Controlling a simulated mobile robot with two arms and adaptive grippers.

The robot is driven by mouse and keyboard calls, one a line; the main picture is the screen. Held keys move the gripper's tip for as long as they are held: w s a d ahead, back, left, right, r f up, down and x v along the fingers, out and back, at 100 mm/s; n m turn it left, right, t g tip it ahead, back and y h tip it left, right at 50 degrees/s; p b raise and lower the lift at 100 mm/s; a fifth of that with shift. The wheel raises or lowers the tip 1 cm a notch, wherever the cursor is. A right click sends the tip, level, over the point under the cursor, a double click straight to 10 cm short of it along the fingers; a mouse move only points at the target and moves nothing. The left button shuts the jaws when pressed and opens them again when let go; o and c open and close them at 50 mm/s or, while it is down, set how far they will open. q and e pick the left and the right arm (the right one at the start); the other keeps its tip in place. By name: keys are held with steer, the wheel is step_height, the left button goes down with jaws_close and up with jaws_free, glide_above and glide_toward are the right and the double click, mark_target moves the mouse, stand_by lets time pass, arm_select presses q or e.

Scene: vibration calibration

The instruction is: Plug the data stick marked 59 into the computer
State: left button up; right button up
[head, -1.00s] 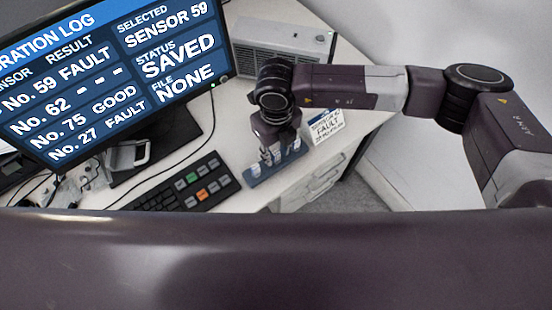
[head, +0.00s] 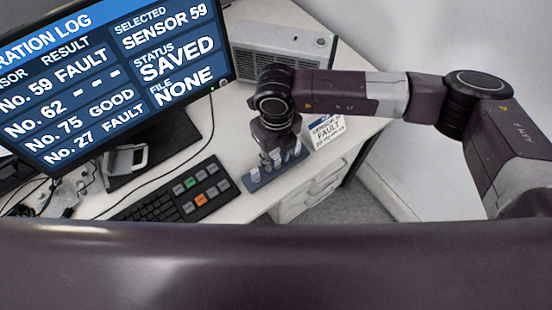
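A blue rack (head: 262,178) with several small pale data sticks (head: 254,174) stands at the desk's front edge, right of the keyboard. Numbers on the sticks are too small to read. My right gripper (head: 275,160) points down at the rack, its fingers among or just above the sticks. Whether it is open or holds one cannot be made out. The computer seems to be the grey vented box (head: 285,50) with a small green light at the back of the desk; no port is discernible. My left gripper is not in view.
A monitor (head: 110,75) shows sensor 59 selected, status saved, file none. A black keyboard (head: 170,198) lies below it. Metal devices and cables (head: 70,188) crowd the left. Bare desk lies between monitor and gripper.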

mark_target(276, 157)
jaws_close()
steer(key=shift+r+b, duration=0.4)
steer(key=shift+r, duration=0.35)
stand_by(0.8)
steer(key=shift+r, duration=0.15)
steer(key=shift+r+p, duration=0.65)
steer(key=shift+r, duration=1)
